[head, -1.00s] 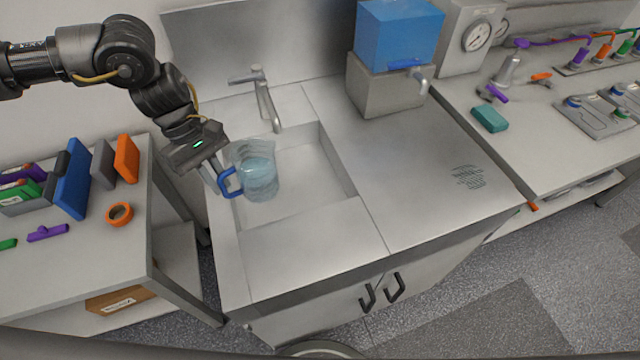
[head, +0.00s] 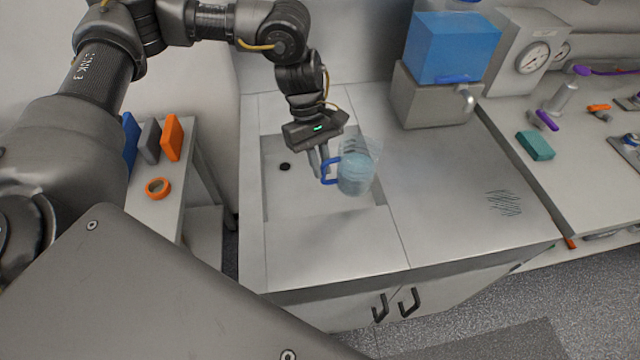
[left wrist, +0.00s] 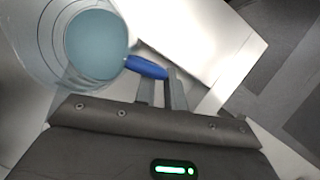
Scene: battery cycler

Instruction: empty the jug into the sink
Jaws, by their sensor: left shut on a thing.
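The clear jug (head: 357,172) with a blue handle (head: 328,172) holds pale blue liquid. It looks about upright, held above the right part of the sink (head: 290,200). My left gripper (head: 324,172) is shut on the handle from the left. In the left wrist view, the jug (left wrist: 85,45) shows liquid inside, and its handle (left wrist: 148,67) lies between the fingers (left wrist: 160,90). The dark drain (head: 285,167) shows in the basin, left of the jug. The tap is hidden behind my left arm. My right gripper is out of view.
A dispenser with a blue tank (head: 453,48) stands on the counter behind and right of the jug. The counter (head: 440,190) right of the sink is clear. A side table with an orange tape ring (head: 157,188) stands to the left. Cabinet handles (head: 409,301) stick out in front.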

